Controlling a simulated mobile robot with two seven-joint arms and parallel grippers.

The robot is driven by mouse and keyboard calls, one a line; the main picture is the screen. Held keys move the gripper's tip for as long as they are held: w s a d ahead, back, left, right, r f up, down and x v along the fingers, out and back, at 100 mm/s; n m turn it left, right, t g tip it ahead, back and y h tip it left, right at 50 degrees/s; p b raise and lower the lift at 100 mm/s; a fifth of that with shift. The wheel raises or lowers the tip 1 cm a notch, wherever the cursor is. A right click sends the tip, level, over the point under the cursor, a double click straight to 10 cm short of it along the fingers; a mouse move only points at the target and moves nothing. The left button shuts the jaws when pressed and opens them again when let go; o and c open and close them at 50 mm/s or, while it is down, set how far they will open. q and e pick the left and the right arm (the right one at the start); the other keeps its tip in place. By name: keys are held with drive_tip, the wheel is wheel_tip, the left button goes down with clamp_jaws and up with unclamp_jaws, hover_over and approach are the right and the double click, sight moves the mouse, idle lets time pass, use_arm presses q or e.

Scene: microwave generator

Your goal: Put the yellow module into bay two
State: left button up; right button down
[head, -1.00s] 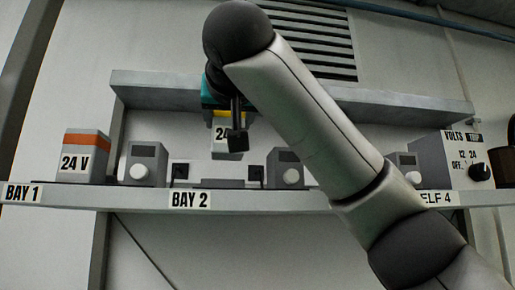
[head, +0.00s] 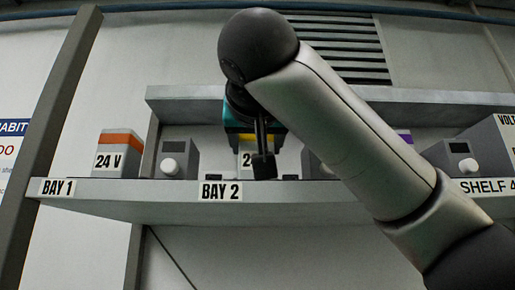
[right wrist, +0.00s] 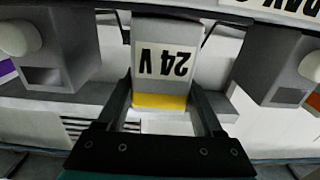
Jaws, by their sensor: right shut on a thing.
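The yellow module (head: 246,160), a grey block with a yellow band and a 24 V label, is behind the bay two label (head: 220,191) on the shelf. It also shows upside down in the right wrist view (right wrist: 160,75), upright in the room. My right gripper (right wrist: 163,105) is shut on it, one finger on each side of the yellow band. In the head view my right gripper (head: 254,150) hangs above the shelf, and a dark finger covers part of the module. Its lower edge is hidden, so I cannot tell whether it touches the bay floor. My left gripper is out of view.
An orange-banded 24 V module (head: 119,155) stands behind the bay one label (head: 57,187). An upper ledge (head: 185,100) runs above. My right arm hides shelf parts.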

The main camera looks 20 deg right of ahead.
drive_tip(key=shift+f, duration=0.1)
drive_tip(key=shift+c, duration=2.4)
unclamp_jaws()
drive_tip(key=shift+w+f, duration=0.15)
drive_tip(key=shift+o, duration=2.2)
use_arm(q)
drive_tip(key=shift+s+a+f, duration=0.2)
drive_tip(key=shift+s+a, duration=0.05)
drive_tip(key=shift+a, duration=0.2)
